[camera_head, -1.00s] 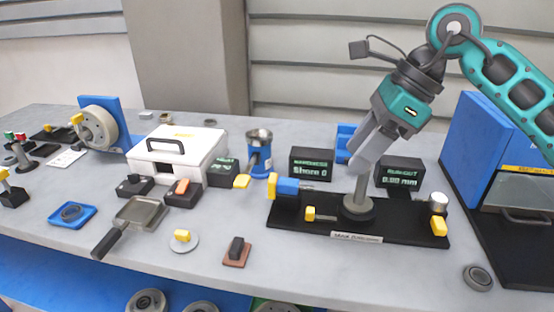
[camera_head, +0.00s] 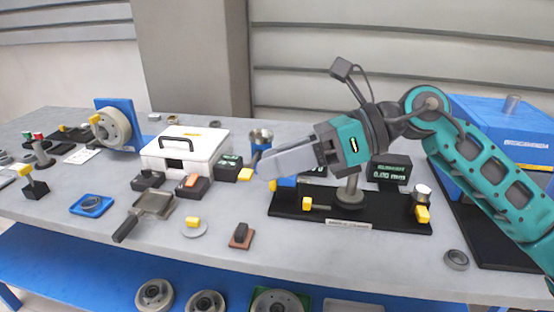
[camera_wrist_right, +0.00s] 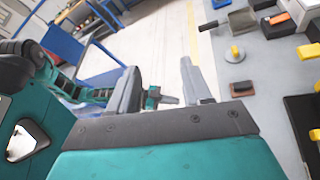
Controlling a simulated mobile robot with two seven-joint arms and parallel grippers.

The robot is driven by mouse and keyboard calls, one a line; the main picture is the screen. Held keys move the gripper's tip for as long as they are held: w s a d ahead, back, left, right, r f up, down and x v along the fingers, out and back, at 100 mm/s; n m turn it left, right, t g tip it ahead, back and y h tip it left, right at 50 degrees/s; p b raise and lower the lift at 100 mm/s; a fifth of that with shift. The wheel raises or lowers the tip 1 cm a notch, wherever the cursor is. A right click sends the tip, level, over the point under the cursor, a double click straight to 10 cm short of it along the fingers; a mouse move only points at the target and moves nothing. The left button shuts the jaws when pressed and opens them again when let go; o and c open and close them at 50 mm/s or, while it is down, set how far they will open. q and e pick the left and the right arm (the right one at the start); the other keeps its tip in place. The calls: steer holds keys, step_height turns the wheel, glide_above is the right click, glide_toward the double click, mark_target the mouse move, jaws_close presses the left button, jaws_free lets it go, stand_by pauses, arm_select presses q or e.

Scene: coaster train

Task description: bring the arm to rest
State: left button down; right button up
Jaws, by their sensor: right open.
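My right arm comes in from the right in the head view, and its gripper (camera_head: 268,168) points left above the workbench (camera_head: 290,268). Its grey fingers are apart and empty; in the right wrist view the open fingers (camera_wrist_right: 160,88) point out over the bench edge and floor. My left gripper is not in the head view.
A white box (camera_head: 186,150), a pan (camera_head: 152,204) and several yellow-handled fixtures stand to the left. A blue machine (camera_head: 500,125) stands at the right behind my arm. A lower blue shelf (camera_head: 75,265) holds round parts. Bench space at the front middle is clear.

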steer(key=shift+s+a+r+y, duration=0.2)
steer(key=shift+a+r+y, duration=0.1)
steer(key=shift+y, duration=0.1)
